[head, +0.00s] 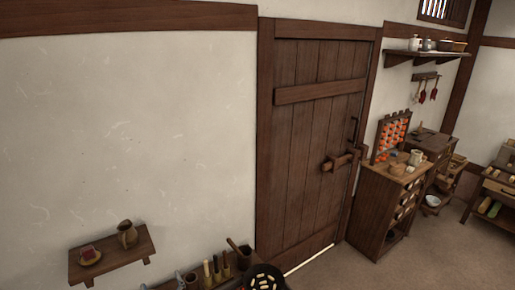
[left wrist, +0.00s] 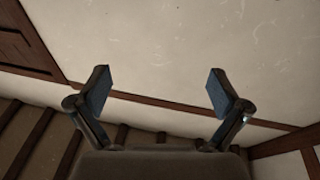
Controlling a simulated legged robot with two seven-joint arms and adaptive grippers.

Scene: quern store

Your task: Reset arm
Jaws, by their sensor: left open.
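My left gripper (left wrist: 160,92) shows in the left wrist view, with its two blue-padded fingers spread wide apart. Nothing is between the fingers. Beyond them are a pale plastered wall (left wrist: 165,45) and a dark wooden rail. I cannot make out either gripper clearly in the head view. My right gripper is not in view.
In the head view, a closed plank door (head: 312,140) stands mid-picture. A small wall shelf (head: 112,260) holds a jug (head: 127,233) and a red item on a dish. A dark round pan (head: 270,270) with pale pieces is at the bottom. A cabinet (head: 380,212) stands right.

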